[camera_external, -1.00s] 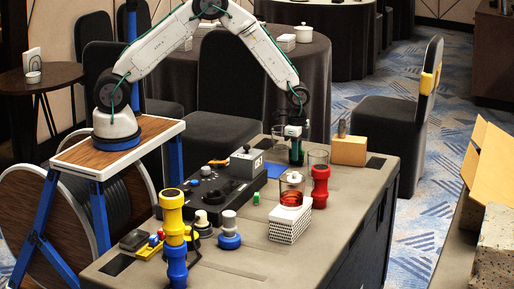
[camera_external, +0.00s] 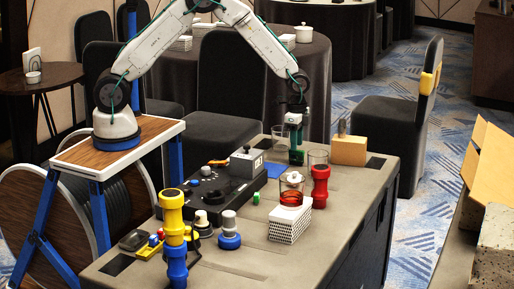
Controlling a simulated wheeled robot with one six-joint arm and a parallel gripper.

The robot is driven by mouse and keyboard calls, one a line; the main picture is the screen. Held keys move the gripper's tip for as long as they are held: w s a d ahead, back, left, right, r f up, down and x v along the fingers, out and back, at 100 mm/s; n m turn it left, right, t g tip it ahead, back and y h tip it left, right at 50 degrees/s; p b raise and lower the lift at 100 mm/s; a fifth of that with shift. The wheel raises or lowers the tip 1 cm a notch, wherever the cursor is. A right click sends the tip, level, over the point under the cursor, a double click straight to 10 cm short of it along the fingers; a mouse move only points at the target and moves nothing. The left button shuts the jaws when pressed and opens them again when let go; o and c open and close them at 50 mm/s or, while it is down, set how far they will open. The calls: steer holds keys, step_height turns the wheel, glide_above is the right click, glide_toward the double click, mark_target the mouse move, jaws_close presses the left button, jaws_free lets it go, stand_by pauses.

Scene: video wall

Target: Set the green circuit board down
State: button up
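My gripper (camera_external: 296,143) hangs pointing down over the far part of the table, between two clear glasses. A dark green upright piece (camera_external: 297,158), which looks like the green circuit board, shows at its fingertips, close to the tabletop. The view is too small to tell whether the fingers are closed on it or whether it touches the table. A small bright green block (camera_external: 256,197) lies apart, nearer the black control panel.
A clear glass (camera_external: 317,158) and red hourglass-shaped object (camera_external: 320,184) stand right of my gripper. A wooden block (camera_external: 349,150) stands behind. A blue pad (camera_external: 275,170) lies left, beside the black panel (camera_external: 226,190). A white perforated box (camera_external: 290,223) is nearer.

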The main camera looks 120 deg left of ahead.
step_height(320, 180, up, 8)
steer(key=shift+f, duration=0.15)
steer(key=s+d+r, duration=0.6)
steer(key=d+r, duration=0.3)
steer(key=d, duration=0.1)
steer(key=s+d+r, duration=0.6)
steer(key=d+r, duration=0.4)
steer(key=s+d, duration=0.4)
steer(key=s, duration=0.3)
steer(key=s+d+r, duration=0.1)
steer(key=s+d, duration=0.3)
steer(key=s, duration=0.3)
steer(key=s+d+t, duration=0.1)
steer(key=s+d, duration=0.3)
steer(key=s, duration=0.4)
steer(key=shift+r, duration=0.35)
